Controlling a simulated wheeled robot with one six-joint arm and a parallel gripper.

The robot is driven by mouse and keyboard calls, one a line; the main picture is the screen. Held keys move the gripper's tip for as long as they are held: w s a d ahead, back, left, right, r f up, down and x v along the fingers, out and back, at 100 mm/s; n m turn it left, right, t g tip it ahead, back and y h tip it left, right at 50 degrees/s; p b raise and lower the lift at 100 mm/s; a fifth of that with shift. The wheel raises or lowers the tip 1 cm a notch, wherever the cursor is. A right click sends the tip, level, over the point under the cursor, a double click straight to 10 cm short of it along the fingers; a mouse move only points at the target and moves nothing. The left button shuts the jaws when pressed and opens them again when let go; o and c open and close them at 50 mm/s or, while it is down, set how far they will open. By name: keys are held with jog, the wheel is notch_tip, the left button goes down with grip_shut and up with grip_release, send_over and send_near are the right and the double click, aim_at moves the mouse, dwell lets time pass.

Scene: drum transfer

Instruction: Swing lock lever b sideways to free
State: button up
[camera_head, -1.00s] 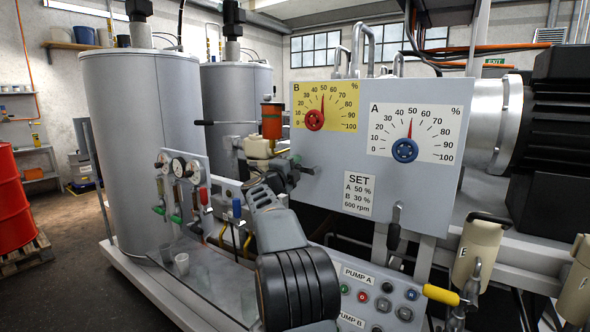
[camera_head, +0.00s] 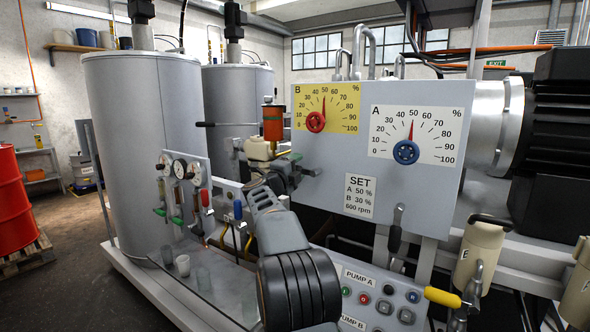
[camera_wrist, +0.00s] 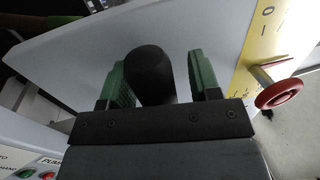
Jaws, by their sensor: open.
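In the wrist view, a dark rounded lever grip (camera_wrist: 149,75), which I take to be lock lever b, stands between the green fingers of my gripper (camera_wrist: 162,82). The fingers are open on either side of it, with a visible gap at the right; contact at the left is unclear. In the head view, my gripper (camera_head: 286,163) is at the grey panel's left edge, below the yellow dial B (camera_head: 342,95). A small dark lever part (camera_head: 308,172) shows just right of it. The rest of the lever is hidden.
A red handwheel (camera_head: 316,121) sits on dial B, close to my gripper, and shows at right in the wrist view (camera_wrist: 278,94). A blue handwheel (camera_head: 406,152) sits on dial A. Another black-gripped lever (camera_head: 395,238) hangs lower right. Tall grey tanks (camera_head: 145,150) stand left.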

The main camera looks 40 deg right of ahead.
jog(key=b+v, duration=0.1)
jog(key=v, duration=1.2)
jog(key=shift+a, duration=0.4)
jog(key=shift+f, duration=0.15)
